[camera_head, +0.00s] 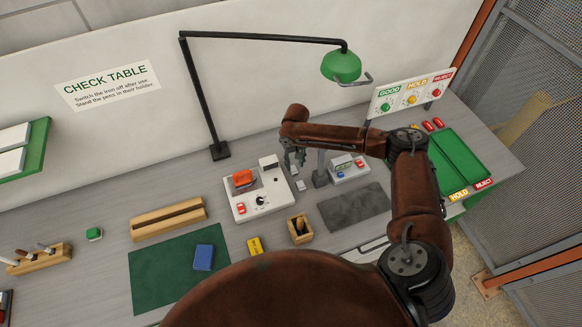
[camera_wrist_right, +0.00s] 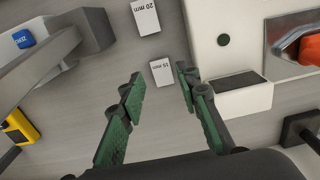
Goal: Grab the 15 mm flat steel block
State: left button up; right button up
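The 15 mm flat steel block (camera_wrist_right: 162,71) is a small pale block with "15 mm" printed on its face, lying on the grey bench. In the wrist view it lies just beyond my right gripper (camera_wrist_right: 158,82), near the gap between the fingertips. The right gripper is open and empty, with green-padded fingers. A larger "20 mm" block (camera_wrist_right: 145,17) lies farther up that view. In the head view the right gripper (camera_head: 293,158) hangs above the bench, with the 15 mm block (camera_head: 294,171) and 20 mm block (camera_head: 301,185) close by. My left gripper is not in view.
A white unit (camera_head: 265,205) with an orange part stands left of the blocks. A grey post (camera_head: 319,178) and a device with a blue button (camera_head: 350,170) stand right of them. A wooden holder (camera_head: 300,231) and dark mat (camera_head: 354,207) are nearer me.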

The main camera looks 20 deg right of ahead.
aim_at(294, 171)
jog(key=shift+s+f, duration=0.15)
jog(key=shift+f, duration=0.6)
jog(key=shift+w+f+p, duration=0.2)
jog(key=shift+w+f, duration=0.1)
jog(key=shift+f, duration=0.2)
jog(key=shift+w+f+p, duration=0.2)
jog(key=shift+w+f, duration=0.05)
jog(key=shift+f, duration=0.2)
jog(key=shift+w+f, duration=0.3)
jog(key=shift+f, duration=0.45)
jog(key=shift+s+f, duration=0.2)
jog(key=shift+f, duration=0.2)
jog(key=shift+s+d+r, duration=0.1)
jog(key=shift+s, duration=0.05)
jog(key=shift+w, duration=0.25)
jog(key=shift+c, duration=1.2)
jog(key=shift+s, duration=0.2)
jog(key=c, duration=0.5)
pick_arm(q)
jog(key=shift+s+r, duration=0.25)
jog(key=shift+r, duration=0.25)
pick_arm(e)
jog(key=shift+w, duration=0.1)
grip_shut()
